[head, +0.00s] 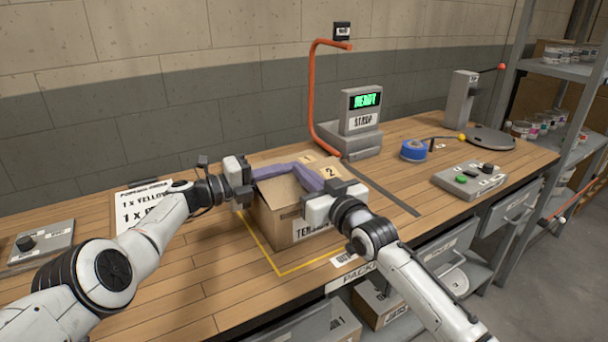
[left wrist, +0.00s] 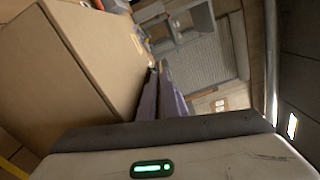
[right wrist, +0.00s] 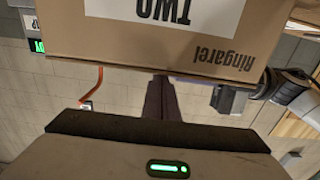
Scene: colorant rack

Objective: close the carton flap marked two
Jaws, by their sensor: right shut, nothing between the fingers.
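The flap marked 2 (head: 322,165) is at the back right of the carton top and looks raised. My left gripper (head: 292,167) reaches in from the left, its purple fingers close together over the carton top. My right gripper (head: 300,170) is shut and empty, its fingers pointing back over the carton top. In the right wrist view a carton panel (right wrist: 110,38) carries an upside-down label TWO. In the left wrist view the carton (left wrist: 60,80) fills the left side. Finger contact with the flap is unclear.
A yellow line (head: 262,250) marks the bench around the carton. Behind stand an orange hoop (head: 311,90) and a display unit (head: 361,118) reading READY. Blue tape (head: 414,150) and a button box (head: 474,179) lie to the right. A paper sheet (head: 135,207) lies left.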

